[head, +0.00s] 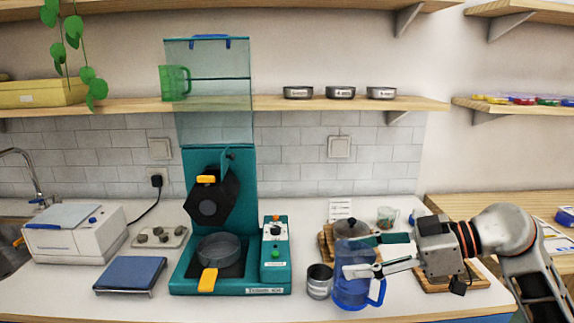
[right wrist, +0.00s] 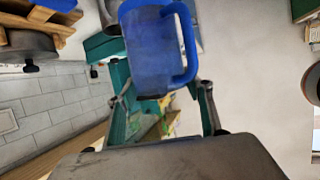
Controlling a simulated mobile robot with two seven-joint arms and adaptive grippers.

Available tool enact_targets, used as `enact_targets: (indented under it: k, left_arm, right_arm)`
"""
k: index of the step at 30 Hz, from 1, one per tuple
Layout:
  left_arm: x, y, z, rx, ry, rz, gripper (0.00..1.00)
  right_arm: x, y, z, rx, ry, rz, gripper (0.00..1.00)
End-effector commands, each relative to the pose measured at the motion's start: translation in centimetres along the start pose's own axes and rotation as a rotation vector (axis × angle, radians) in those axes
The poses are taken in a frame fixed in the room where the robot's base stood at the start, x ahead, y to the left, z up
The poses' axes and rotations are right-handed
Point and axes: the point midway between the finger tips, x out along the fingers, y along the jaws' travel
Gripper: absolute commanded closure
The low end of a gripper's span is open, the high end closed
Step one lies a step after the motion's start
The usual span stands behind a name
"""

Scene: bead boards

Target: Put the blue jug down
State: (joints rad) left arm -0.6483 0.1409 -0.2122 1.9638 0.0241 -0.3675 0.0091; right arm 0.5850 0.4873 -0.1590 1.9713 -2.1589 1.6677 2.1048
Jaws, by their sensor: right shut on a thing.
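The blue jug (head: 352,291) is see-through and upright at the front right of the white counter, its handle to the right. My right gripper (head: 352,257) reaches in from the right, its fingers shut on the upper body of the jug. I cannot tell whether the jug's base touches the counter. In the right wrist view the blue jug (right wrist: 152,55) shows beyond the fingers of my right gripper (right wrist: 162,95), its handle at right. My left gripper is not in view.
A metal cup (head: 319,282) stands close at the jug's left. A dark-lidded pot (head: 346,229) and a wooden board (head: 327,244) are behind it. The teal machine (head: 217,120) stands further left. Counter (head: 315,310) shows bare along the front edge.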

Motion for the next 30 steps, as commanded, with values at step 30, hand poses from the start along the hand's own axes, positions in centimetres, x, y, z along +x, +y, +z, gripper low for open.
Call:
enact_targets:
  k: [30]
  left_arm:
    - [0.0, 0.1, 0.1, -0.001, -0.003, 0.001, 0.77]
  right_arm:
    - [-7.4, -4.7, 14.9, 0.113, -0.006, 0.288, 0.90]
